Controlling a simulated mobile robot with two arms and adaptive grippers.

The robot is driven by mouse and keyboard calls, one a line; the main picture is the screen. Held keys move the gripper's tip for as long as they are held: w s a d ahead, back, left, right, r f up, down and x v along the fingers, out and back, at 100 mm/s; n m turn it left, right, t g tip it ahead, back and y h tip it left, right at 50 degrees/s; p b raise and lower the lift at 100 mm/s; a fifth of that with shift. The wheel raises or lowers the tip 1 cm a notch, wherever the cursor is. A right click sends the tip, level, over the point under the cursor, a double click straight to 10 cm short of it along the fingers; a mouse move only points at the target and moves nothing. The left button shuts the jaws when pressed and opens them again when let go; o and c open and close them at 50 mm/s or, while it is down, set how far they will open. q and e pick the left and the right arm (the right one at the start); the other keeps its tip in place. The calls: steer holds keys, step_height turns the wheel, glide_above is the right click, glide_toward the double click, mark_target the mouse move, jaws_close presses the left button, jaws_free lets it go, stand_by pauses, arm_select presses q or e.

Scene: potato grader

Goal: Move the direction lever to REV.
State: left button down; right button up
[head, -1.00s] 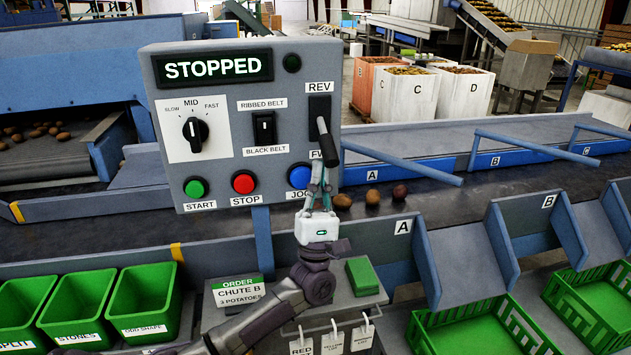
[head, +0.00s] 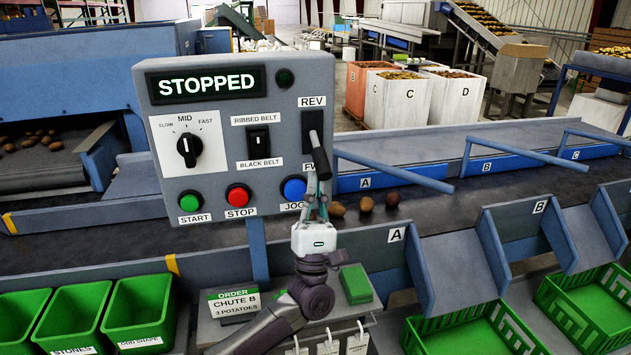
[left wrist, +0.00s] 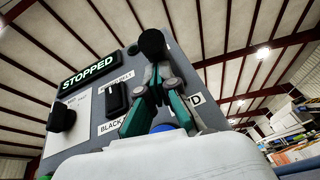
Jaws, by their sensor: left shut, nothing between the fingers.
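Gripper and arm partly cover the FWD and JOG labels. In the left wrist view the lever's round black knob (left wrist: 152,43) shows just beyond the fingertips (left wrist: 158,72); whether they touch it I cannot tell. My right gripper is not in view.
The display (head: 207,83) reads STOPPED. A blue JOG button (head: 293,189) sits close left of my fingers; red STOP (head: 238,195) and green START (head: 190,201) are farther left. A belt switch (head: 258,139) is left of the lever. Several potatoes (head: 365,204) lie on the belt behind.

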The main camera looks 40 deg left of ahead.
mark_target(320, 177)
arm_select(q)
steer(key=r+n+g+p, duration=0.1)
steer(key=r+g+p, duration=0.1)
steer(key=p, duration=0.2)
steer(key=s+d+r+n+g+p, duration=0.1)
steer(key=r+n+g+p, duration=0.1)
steer(key=g+p, duration=0.1)
steer(key=s+d+r+n+g+p, duration=0.1)
steer(key=n+g+p, duration=0.1)
steer(key=g+p, duration=0.1)
steer(key=shift+d+r+y+p, duration=0.1)
steer(key=shift+r+y+p, duration=0.3)
steer(key=shift+p, duration=0.4)
steer(key=shift+s+d+r, duration=0.1)
steer(key=shift+d+r, duration=0.05)
steer(key=shift+r, duration=0.65)
steer(key=shift+r+p, duration=0.3)
steer(key=shift+r, duration=0.25)
